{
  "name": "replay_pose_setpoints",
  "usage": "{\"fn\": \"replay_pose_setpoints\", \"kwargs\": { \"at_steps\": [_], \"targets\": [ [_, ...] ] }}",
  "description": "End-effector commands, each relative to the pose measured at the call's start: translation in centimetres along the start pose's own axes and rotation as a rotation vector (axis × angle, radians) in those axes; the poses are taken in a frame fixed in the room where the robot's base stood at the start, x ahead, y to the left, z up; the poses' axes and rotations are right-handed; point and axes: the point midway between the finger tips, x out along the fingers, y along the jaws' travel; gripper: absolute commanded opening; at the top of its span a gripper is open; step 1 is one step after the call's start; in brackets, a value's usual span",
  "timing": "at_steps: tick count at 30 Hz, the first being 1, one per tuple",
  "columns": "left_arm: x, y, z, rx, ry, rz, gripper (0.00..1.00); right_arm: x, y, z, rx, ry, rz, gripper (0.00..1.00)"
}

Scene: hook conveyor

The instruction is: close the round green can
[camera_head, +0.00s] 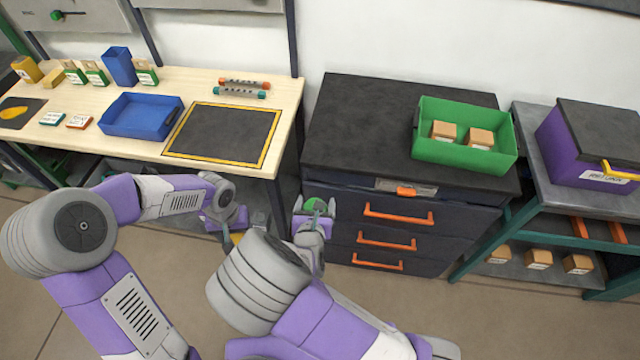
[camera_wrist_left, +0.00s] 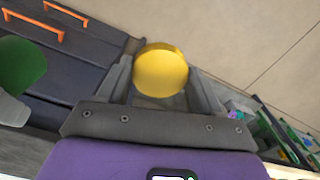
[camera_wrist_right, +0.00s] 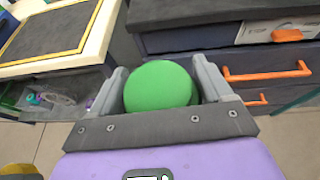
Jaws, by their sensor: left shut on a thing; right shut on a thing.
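My right gripper (camera_head: 314,208) is shut on the round green can (camera_wrist_right: 158,86), in front of the dark drawer cabinet. Its rounded green end fills the space between the fingers in the right wrist view; I cannot see an opening. My left gripper (camera_head: 240,222) is shut on a round yellow piece (camera_wrist_left: 160,71) that looks like a lid. The two grippers are apart, side by side in the air. The can also shows at the left edge of the left wrist view (camera_wrist_left: 20,66). The yellow piece shows at the bottom left of the right wrist view (camera_wrist_right: 20,170).
The drawer cabinet (camera_head: 345,120) bears a green crate (camera_head: 465,162) with boxes. A wooden workbench (camera_head: 85,140) with a blue tray (camera_head: 142,128) and a dark framed mat stands at the left. A shelf with a purple bin (camera_head: 590,150) stands at the right. Open floor lies below.

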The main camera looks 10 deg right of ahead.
Motion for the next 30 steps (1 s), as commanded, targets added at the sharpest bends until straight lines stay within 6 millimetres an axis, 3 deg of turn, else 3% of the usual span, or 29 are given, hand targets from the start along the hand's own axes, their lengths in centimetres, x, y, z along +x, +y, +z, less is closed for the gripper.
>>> {"fn": "replay_pose_setpoints", "kwargs": {
  "at_steps": [8,18,24,30],
  "targets": [
    [0.0,0.1,0.0,0.001,0.0,0.0,0.36,-0.3,-3.5,4.2,0.034,0.022,-0.031,0.16],
    [0.0,0.0,0.0,0.0,0.001,0.0,0.36,-1.4,-10.5,9.9,0.046,0.01,-0.074,0.16],
    [0.0,0.0,0.0,0.0,0.001,0.0,0.36,-1.9,-12.7,11.4,0.041,-0.004,-0.088,0.16],
    [0.0,0.0,0.0,0.0,0.001,0.0,0.36,-2.0,-13.1,11.7,0.038,-0.007,-0.092,0.16]
  ]
}}
